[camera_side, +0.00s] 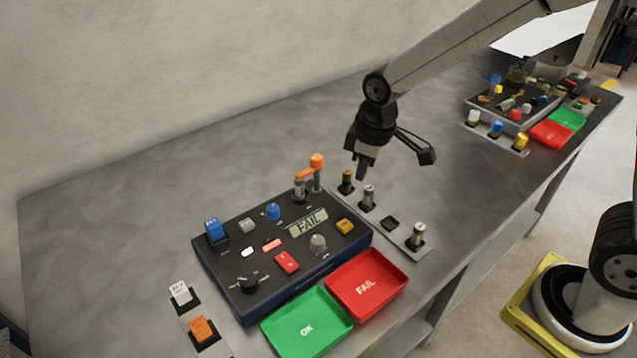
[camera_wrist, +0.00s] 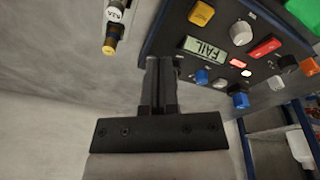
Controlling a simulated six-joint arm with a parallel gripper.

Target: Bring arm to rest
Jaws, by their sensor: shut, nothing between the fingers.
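My gripper (camera_side: 362,172) is shut and empty. In the side view it hangs pointing down above the back end of the strip of cylinders, just right of the dark blue test panel (camera_side: 239,265). In the wrist view its fingers (camera_wrist: 160,65) lie together beside the panel's edge, with nothing between them. The panel's display (camera_side: 307,222) reads FAIL, and it also shows in the wrist view (camera_wrist: 203,50). An orange-topped post (camera_side: 316,162) stands at the panel's back corner, close to the left of my gripper.
A gold-topped cylinder (camera_side: 346,180) and silver-topped cylinders (camera_side: 368,196) (camera_side: 417,233) stand in the strip; one socket (camera_side: 390,222) is empty. Green OK (camera_side: 290,340) and red FAIL (camera_side: 384,267) trays look empty. A second panel station (camera_side: 505,112) stands far right. The table's back left is clear.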

